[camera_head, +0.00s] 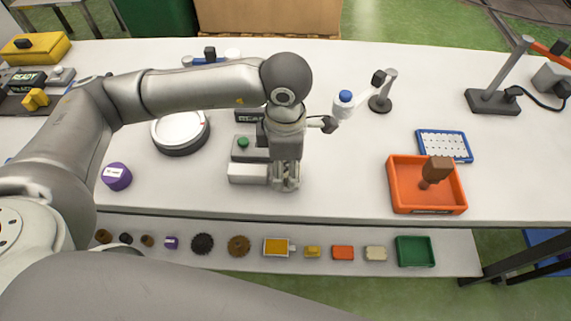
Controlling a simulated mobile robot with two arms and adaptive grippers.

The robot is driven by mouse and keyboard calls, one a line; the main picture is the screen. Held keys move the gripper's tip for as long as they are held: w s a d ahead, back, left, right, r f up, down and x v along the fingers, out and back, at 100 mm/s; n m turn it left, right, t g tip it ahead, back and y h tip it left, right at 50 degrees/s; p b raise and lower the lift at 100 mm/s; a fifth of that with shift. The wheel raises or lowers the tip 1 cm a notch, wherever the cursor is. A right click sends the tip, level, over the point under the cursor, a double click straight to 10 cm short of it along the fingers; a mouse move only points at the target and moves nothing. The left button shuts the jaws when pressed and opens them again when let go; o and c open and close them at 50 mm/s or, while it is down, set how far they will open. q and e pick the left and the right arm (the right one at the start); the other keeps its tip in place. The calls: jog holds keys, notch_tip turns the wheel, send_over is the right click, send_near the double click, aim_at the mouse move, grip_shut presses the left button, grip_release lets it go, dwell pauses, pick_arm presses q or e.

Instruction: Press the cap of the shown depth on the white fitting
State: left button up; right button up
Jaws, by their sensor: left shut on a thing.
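My left gripper (287,183) points down over the white table, right beside a low white block (247,174). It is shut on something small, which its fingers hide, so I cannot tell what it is. A white piece with a blue top (344,103) shows to the right of the gripper, near a grey post stand (381,102); I cannot tell whether it is the white fitting. A purple round piece with a white label (116,176), possibly a cap, lies at the left. My right gripper is not in view.
A round white-topped turntable (180,131) and a grey box with a green button (243,148) stand left of the gripper. An orange tray (394,188) holds a brown piece (437,168). A blue-framed card (463,146) lies behind it. A lower shelf (455,262) carries several small parts.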

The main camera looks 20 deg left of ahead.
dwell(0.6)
pick_arm(q)
jog(key=o, duration=0.8)
jog(key=shift+f, duration=0.1)
jog(key=shift+o, duration=0.2)
